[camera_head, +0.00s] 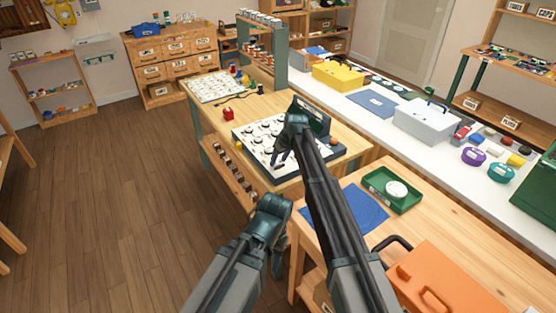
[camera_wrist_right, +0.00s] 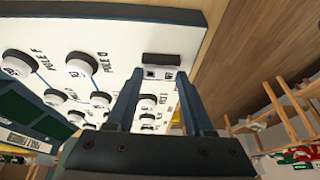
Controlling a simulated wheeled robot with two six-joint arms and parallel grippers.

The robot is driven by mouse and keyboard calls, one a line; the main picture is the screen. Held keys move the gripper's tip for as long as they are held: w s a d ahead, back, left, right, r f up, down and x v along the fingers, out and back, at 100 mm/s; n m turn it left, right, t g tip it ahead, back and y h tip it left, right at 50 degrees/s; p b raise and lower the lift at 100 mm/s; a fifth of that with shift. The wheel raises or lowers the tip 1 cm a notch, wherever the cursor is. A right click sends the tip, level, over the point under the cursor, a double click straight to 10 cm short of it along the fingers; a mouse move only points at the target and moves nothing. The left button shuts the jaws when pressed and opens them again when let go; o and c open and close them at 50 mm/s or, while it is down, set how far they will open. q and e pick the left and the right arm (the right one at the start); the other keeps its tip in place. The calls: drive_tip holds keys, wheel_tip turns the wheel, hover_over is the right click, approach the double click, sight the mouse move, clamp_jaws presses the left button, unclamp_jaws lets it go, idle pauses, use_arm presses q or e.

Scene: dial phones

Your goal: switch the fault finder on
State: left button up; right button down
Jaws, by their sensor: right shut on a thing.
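The fault finder (camera_head: 258,135) is a white panel with several round dials and a dark edge. It lies on the wooden bench in the head view. Its white face (camera_wrist_right: 120,30) fills the upper left of the right wrist view, with labelled round dials. My right gripper (camera_head: 280,158) reaches down over the panel. In the right wrist view its two fingers (camera_wrist_right: 160,78) stand at a small dark switch block (camera_wrist_right: 161,59) near the panel's edge and are shut on it; the contact is partly hidden. My left gripper (camera_head: 276,262) hangs low left of the right arm, its fingers unclear.
A green tray (camera_head: 373,184) with a white round part, a blue mat (camera_head: 340,220) and an orange case (camera_head: 450,285) are on the near bench. A small red object (camera_head: 228,114) stands left of the panel. The floor at left is clear.

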idle(0.3)
drive_tip(key=shift+c, duration=1.4)
unclamp_jaws()
drive_tip(key=shift+d+r, duration=0.1)
drive_tip(key=shift+r, duration=0.05)
drive_tip(key=p+v, duration=1.2)
drive_tip(key=v, duration=0.1)
drive_tip(key=shift+r+p, duration=0.3)
drive_tip(key=shift+p, duration=0.1)
drive_tip(key=shift+w+d, duration=0.1)
drive_tip(key=shift+d, duration=0.05)
